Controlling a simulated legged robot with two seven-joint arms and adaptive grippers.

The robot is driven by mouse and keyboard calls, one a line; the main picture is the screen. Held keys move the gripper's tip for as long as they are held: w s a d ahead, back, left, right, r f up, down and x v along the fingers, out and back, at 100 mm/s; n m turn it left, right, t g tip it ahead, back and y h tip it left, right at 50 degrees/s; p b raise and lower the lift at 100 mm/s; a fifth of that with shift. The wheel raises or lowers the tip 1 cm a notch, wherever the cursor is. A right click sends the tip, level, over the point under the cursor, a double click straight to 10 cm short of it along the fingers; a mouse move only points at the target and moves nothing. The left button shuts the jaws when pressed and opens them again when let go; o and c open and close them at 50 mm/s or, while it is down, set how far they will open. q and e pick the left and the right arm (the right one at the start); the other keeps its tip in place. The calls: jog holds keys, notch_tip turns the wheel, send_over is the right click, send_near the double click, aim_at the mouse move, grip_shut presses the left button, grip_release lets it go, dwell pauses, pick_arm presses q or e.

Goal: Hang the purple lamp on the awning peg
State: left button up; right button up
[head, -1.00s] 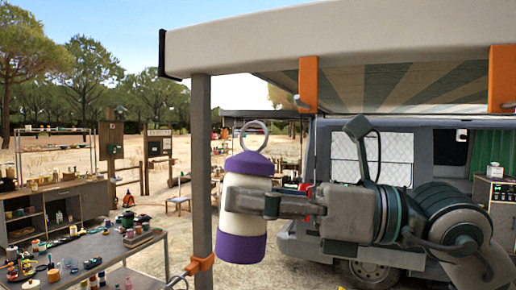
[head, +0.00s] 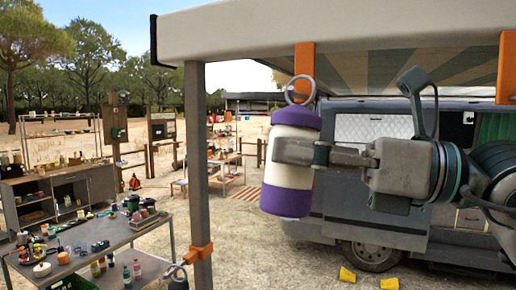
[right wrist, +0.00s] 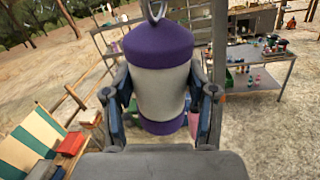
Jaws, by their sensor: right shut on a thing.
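The purple lamp (head: 292,160) has purple ends, a cream middle and a metal ring (head: 300,90) on top. My right gripper (head: 283,151) is shut around its cream middle and holds it nearly upright in the air. In the right wrist view the lamp (right wrist: 162,85) sits between both fingers. An orange awning bracket (head: 304,62) hangs from the awning edge. The ring overlaps its lower end in the head view; its peg is hard to make out, and I cannot tell whether they touch. A second orange bracket (head: 506,70) is at the right.
A grey awning post (head: 197,150) stands left of the lamp, with an orange clamp (head: 198,253) low on it. A cluttered table (head: 120,237) is at lower left. The van (head: 365,215) stands behind my right arm.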

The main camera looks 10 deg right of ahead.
jog(key=shift+w+d, duration=0.65)
jog(key=shift+d, duration=0.3)
grip_shut()
jog(key=shift+w+a, duration=0.2)
jog(key=shift+w, duration=0.05)
jog(key=shift+w+a+f+p, duration=0.15)
jog(key=shift+a, duration=0.5)
jog(key=shift+w+a+f+p, duration=0.1)
jog(key=shift+w+a+p, duration=0.05)
jog(key=shift+a, duration=0.45)
jog(key=shift+d+f, duration=0.15)
jog(key=shift+d, duration=0.1)
jog(key=shift+w+d+f, duration=0.15)
jog(key=shift+w+d, duration=0.25)
jog(key=shift+d, duration=0.1)
jog(key=o, duration=0.9)
grip_release()
jog(key=shift+a, duration=0.15)
pick_arm(q)
jog(key=shift+a+r, duration=0.25)
jog(key=shift+a, duration=0.05)
pick_arm(e)
jog(key=o, duration=0.5)
jog(key=shift+w, duration=0.1)
